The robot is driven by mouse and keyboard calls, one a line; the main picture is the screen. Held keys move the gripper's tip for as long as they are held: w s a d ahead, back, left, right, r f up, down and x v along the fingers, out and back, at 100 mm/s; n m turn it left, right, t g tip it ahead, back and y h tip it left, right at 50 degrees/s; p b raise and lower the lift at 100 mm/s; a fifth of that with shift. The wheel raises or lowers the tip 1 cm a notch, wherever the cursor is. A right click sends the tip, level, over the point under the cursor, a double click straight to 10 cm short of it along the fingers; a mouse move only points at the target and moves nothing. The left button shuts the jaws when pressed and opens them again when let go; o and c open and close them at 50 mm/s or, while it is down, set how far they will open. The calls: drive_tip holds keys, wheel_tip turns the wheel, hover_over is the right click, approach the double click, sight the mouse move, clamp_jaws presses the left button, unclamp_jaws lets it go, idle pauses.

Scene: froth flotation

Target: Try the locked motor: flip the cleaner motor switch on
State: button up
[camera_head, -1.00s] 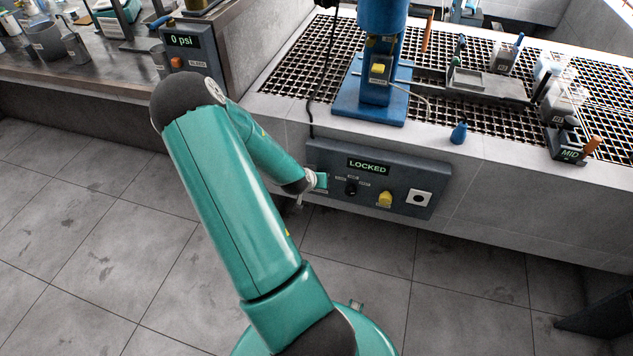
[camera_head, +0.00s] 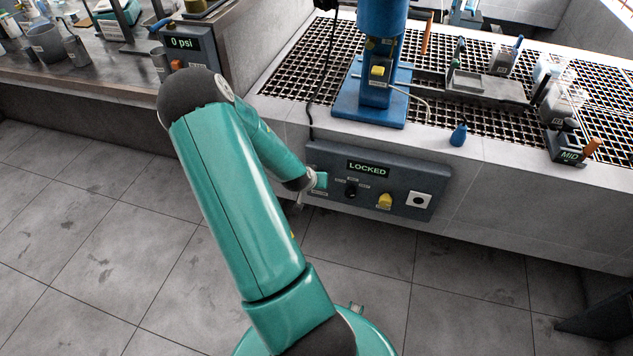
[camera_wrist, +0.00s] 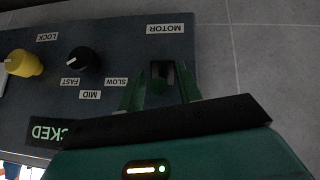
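The dark control panel (camera_head: 398,188) is on the front face of the tiled bench, and its display reads LOCKED. My gripper (camera_head: 320,181) is at the panel's left end and hides the motor switch in the head view. In the wrist view the panel appears upside down. There the two green fingers of my gripper (camera_wrist: 160,74) stand apart, one on either side of the small dark motor switch (camera_wrist: 159,72), below the MOTOR label. I cannot tell whether the fingers touch the switch or which way it is set.
Beside the switch are a black speed knob (camera_wrist: 86,59) marked SLOW, MID and FAST, and a yellow lock knob (camera_wrist: 24,63). A blue stand (camera_head: 372,95) and several small items are on the grated bench top above. The floor in front is clear.

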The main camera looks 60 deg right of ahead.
drive_tip(key=v, duration=1.4)
drive_tip(key=shift+f, duration=0.1)
drive_tip(key=shift+w, duration=0.1)
drive_tip(key=w+a+r+n+t+y, duration=0.1)
drive_tip(key=w+a+r+n+y, duration=0.2)
drive_tip(key=a, duration=0.4)
drive_tip(key=w+a+r+n+t+y, duration=0.1)
drive_tip(key=w+a+r+t, duration=0.15)
drive_tip(key=w+a, duration=0.35)
drive_tip(key=w+a+r+n+t+y, duration=0.15)
drive_tip(key=w+a+r, duration=0.25)
drive_tip(key=a, duration=0.5)
drive_tip(key=s+a+r+n+y, duration=0.1)
drive_tip(key=s+a+r+n, duration=0.3)
drive_tip(key=a+r, duration=0.4)
drive_tip(key=s+a+r+n+y, duration=0.1)
drive_tip(key=s+a+r+n, duration=0.4)
drive_tip(key=a+r, duration=0.4)
drive_tip(key=shift+s+a, duration=0.25)
drive_tip(key=shift+a, duration=0.7)
